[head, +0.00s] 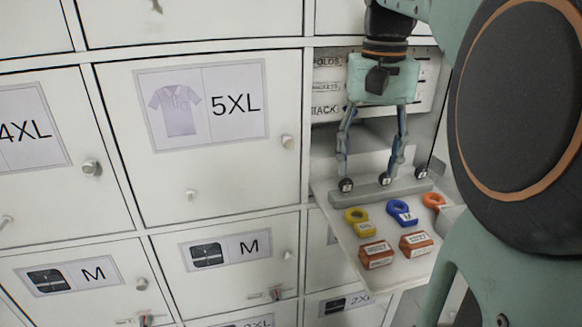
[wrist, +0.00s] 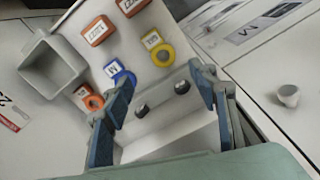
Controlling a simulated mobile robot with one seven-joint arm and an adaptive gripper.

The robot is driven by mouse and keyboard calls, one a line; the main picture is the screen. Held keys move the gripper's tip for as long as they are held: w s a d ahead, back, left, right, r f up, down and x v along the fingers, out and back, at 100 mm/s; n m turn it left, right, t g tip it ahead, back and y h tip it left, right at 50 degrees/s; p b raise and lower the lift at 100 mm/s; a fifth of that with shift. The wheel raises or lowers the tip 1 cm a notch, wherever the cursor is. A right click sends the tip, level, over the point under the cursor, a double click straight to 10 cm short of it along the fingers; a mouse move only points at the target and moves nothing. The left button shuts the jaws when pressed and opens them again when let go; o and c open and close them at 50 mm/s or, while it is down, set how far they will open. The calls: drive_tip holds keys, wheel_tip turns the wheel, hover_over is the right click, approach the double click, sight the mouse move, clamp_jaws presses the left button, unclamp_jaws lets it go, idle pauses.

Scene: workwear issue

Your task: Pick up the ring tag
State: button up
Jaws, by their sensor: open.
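The wrist view shows the yellow tag (wrist: 163,60), the blue tag (wrist: 119,75) and the orange tag (wrist: 83,92) too. My gripper (head: 369,174) is open and empty, pointing down above the back of the shelf, behind the tags. In the wrist view, one fingertip of my gripper (wrist: 162,77) overlaps the blue tag; I cannot tell the height gap.
A grey bar (head: 375,193) with dark round knobs lies behind the tags. Two orange labelled blocks (head: 376,256) (head: 416,245) lie at the front. A grey square cup (wrist: 34,68) stands beside the tags. White locker doors (head: 205,175) flank the shelf on the left.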

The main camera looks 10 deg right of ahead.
hover_over(358, 208)
drive_tip(key=s+a, duration=0.2)
drive_tip(key=f, duration=0.5)
drive_tip(key=shift+d+b, duration=0.25)
drive_tip(key=shift+b, duration=0.1)
drive_tip(key=f, duration=0.5)
drive_tip(key=shift+w+d+f, duration=0.1)
drive_tip(key=shift+d+f, duration=0.15)
drive_tip(key=shift+f, duration=0.15)
drive_tip(key=c, duration=0.9)
